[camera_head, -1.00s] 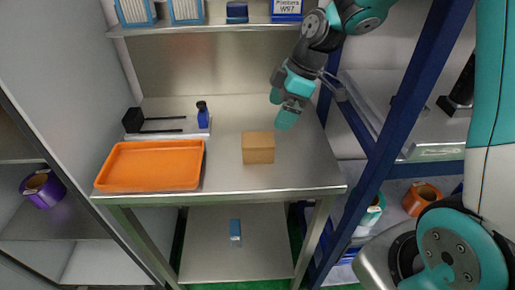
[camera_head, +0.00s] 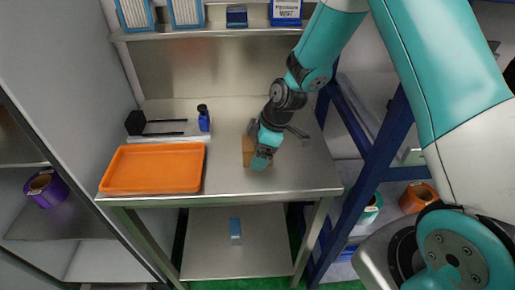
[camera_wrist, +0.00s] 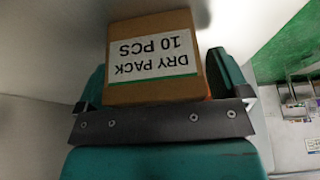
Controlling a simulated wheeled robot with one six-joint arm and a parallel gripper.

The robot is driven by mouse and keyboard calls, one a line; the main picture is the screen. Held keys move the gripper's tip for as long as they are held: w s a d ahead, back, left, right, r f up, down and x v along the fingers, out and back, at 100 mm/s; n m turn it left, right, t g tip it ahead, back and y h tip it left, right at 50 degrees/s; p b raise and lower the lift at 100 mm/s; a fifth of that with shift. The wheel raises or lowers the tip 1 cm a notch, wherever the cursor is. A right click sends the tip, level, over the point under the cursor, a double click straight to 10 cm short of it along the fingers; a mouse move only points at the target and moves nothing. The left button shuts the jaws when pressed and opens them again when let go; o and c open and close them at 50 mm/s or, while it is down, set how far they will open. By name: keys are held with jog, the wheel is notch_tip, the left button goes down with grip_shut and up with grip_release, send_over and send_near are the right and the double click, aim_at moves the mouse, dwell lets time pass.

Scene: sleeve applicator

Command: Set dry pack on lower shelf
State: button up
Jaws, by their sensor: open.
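The dry pack is a brown cardboard box (camera_head: 247,152) standing on the steel worktop, partly hidden behind my gripper. In the wrist view the box (camera_wrist: 155,85) shows its white label, upside down, reading "DRY PACK 10 PCS". My gripper (camera_head: 262,157) is lowered at the box with its jaws open. In the wrist view a teal finger stands on each side of the box; I cannot tell whether either touches it. The lower shelf (camera_head: 205,258) is the steel plate beneath the worktop, and a small blue item (camera_head: 235,230) rests on it.
An orange tray (camera_head: 153,168) lies on the left of the worktop (camera_head: 225,185). A blue bottle (camera_head: 203,119) and a black holder (camera_head: 135,122) stand behind it. A blue rack post (camera_head: 370,170) rises at the right. The lower shelf is mostly clear.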

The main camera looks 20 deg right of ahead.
jog(key=c, duration=1.2)
jog(key=shift+o, duration=0.2)
jog(key=shift+r, duration=0.1)
